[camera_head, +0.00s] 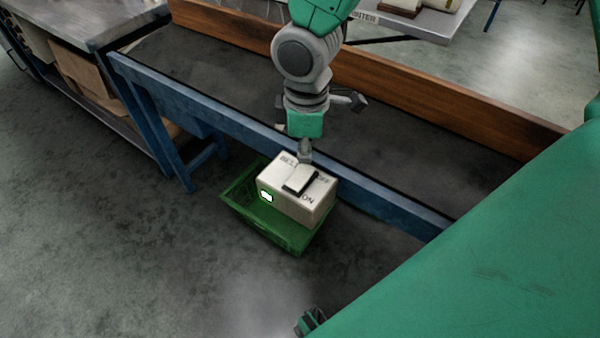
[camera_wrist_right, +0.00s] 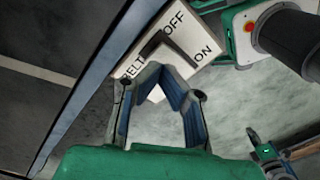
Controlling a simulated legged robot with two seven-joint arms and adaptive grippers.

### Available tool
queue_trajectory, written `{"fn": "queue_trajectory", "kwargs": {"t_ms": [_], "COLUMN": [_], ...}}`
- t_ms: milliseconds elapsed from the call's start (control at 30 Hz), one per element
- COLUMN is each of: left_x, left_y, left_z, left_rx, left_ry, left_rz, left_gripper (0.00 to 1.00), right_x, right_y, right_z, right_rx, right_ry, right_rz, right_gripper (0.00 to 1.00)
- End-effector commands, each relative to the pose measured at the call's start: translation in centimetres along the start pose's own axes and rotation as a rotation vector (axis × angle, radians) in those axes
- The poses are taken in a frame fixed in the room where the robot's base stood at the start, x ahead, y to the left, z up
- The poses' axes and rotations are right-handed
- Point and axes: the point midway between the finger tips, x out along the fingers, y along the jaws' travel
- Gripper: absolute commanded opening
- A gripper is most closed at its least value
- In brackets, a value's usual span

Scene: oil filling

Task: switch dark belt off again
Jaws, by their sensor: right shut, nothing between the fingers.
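The belt switch box (camera_head: 318,208) is a pale box with the words BELT, OFF and ON on its top. A dark lever plate (camera_head: 300,182) lies across the top between OFF and ON. A bright white patch (camera_head: 265,196) shows on its left side. My right gripper (camera_head: 304,156) is shut and empty, its tips at the far edge of the box top near the lever. In the right wrist view its fingers (camera_wrist_right: 165,75) overlap the dark lever (camera_wrist_right: 157,47); contact is unclear. The dark belt (camera_head: 190,65) runs behind. A dark gripper-like part (camera_head: 310,321), perhaps my left gripper, shows at the bottom edge.
The switch box sits in or on a green crate (camera_head: 258,224) on the floor. The belt's blue frame rail (camera_head: 235,128) runs close behind it, with a brown side board (camera_head: 440,98) beyond. A bench with cardboard boxes (camera_head: 88,80) stands left. The floor at front left is clear.

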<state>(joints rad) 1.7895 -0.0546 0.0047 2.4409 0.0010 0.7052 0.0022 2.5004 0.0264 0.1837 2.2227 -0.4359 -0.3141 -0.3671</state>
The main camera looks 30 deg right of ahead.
Motion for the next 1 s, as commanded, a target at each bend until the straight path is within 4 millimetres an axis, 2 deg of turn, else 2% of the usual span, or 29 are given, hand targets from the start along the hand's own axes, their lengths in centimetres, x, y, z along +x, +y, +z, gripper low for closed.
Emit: {"fn": "queue_trajectory", "kwargs": {"t_ms": [1000], "left_x": [0.46], "left_y": [0.0], "left_z": [0.03], "left_rx": [0.0], "left_ry": [0.0], "left_rz": [0.0], "left_gripper": [0.0], "right_x": [0.92], "right_y": [0.01], "right_z": [-0.01], "right_rx": [0.0], "right_ry": [0.0], "right_rz": [0.0], "right_gripper": [0.0]}}
